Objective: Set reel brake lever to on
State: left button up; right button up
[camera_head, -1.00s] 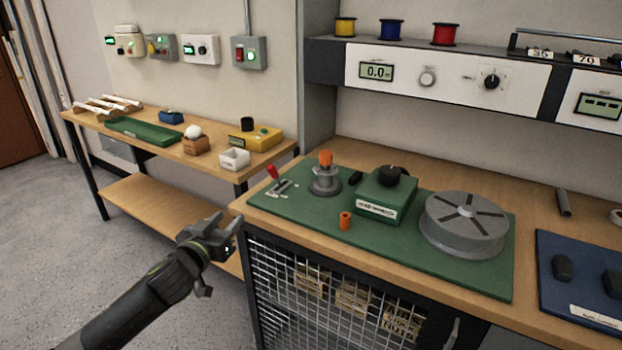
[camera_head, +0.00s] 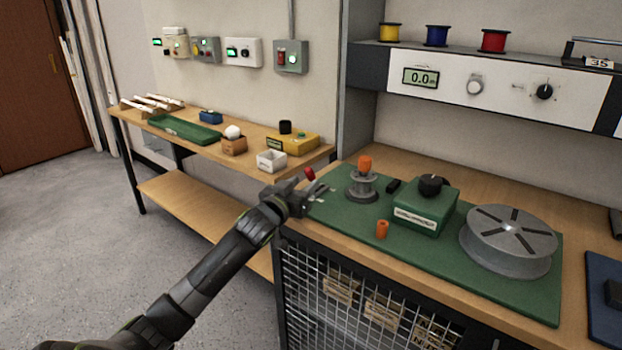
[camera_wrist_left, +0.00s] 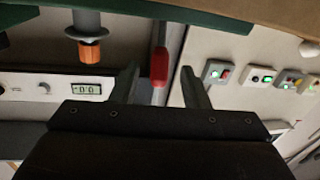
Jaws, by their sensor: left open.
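The reel brake lever has a red handle (camera_head: 309,174) and stands at the left end of the green mat (camera_head: 345,216). My left gripper (camera_head: 308,185) is open at the lever, and its fingers hide most of the lever's base and stem. In the left wrist view, which looks upside down, the red handle (camera_wrist_left: 159,67) lies between the two open fingers (camera_wrist_left: 160,85), with a gap on each side. My right gripper is not in view.
A grey spool post with an orange top (camera_head: 363,179) stands just right of the lever. A green box with a black knob (camera_head: 426,205), a small orange cylinder (camera_head: 382,229) and a grey reel (camera_head: 508,240) are farther right. A side table (camera_head: 190,150) stands left.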

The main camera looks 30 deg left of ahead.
aim_at(309, 179)
pick_arm(q)
jog(key=shift+w+a, duration=0.2)
jog(key=shift+w, duration=2.3)
grip_shut()
